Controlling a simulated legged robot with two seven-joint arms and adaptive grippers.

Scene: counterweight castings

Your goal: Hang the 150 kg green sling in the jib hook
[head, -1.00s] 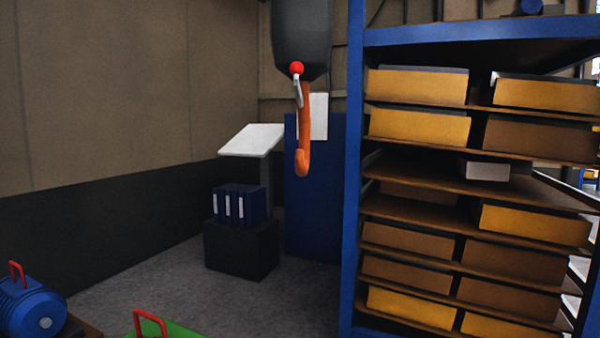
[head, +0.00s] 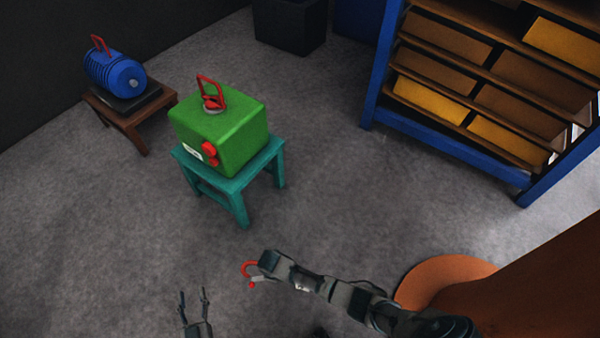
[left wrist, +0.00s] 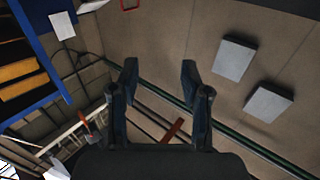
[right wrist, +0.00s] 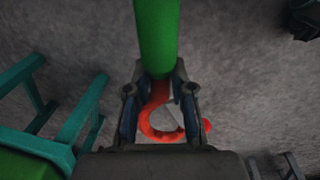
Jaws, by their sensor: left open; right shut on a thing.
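My right gripper (head: 270,263) is at the end of the arm from the right, low in the head view. My left gripper (head: 193,296) is open and empty, at the bottom of the head view.
A green casting (head: 225,130) with a red lifting eye sits on a teal stool (head: 238,190). A blue motor (head: 115,75) stands on a brown stool (head: 130,125). A blue rack (head: 440,145) is at right, above an orange round base (head: 440,280). Floor between is clear.

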